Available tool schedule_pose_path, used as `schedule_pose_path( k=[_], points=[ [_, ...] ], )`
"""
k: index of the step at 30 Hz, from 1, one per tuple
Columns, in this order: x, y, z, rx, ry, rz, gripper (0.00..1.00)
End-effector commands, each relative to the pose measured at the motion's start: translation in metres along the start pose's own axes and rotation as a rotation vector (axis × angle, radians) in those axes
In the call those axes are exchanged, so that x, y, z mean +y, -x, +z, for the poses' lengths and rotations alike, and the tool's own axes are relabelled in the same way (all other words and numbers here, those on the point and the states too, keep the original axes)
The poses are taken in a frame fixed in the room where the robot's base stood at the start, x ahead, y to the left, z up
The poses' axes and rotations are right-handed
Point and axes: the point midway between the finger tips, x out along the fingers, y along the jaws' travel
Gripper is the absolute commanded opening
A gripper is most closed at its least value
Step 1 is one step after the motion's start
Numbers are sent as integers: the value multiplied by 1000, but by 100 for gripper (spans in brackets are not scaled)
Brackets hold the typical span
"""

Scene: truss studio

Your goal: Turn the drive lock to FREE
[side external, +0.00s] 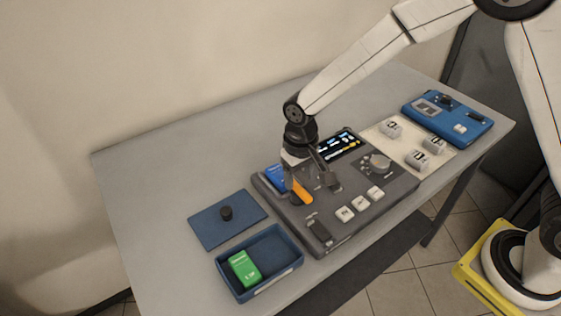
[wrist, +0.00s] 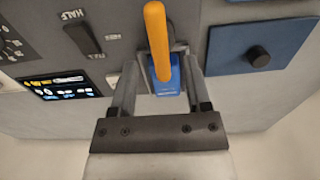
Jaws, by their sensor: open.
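A console (side external: 353,208) stands on the table. An orange lever (side external: 301,191) rises from it; it also shows in the wrist view (wrist: 157,42), tilted slightly. I see no readable FREE label, so I cannot tell from lettering whether this lever is the drive lock. My gripper (side external: 297,176) is open over the console's left side. In the wrist view, my gripper (wrist: 160,68) has its fingers on either side of a blue block (wrist: 168,82) and the lever's lower end. I cannot tell whether they touch.
A black switch (wrist: 83,40) lies beside HALF lettering. The console also has a lit screen (side external: 342,144), a round knob (side external: 379,163) and white keys. A blue tray (side external: 285,270) with a green block (side external: 244,268), a blue plate (side external: 208,232) and a blue box (side external: 466,131) flank it.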

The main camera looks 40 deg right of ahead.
Motion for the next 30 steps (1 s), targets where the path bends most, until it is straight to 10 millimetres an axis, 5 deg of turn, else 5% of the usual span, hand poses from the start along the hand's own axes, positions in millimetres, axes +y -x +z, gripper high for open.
schedule_pose_path(
  k=[6,18,24,30],
  points=[
    [0,-20,0,-1,0,1,62],
    [0,-25,0,1,0,0,62],
    [0,-25,0,1,0,0,1],
    [0,-25,0,1,1,0,0]
  ],
)
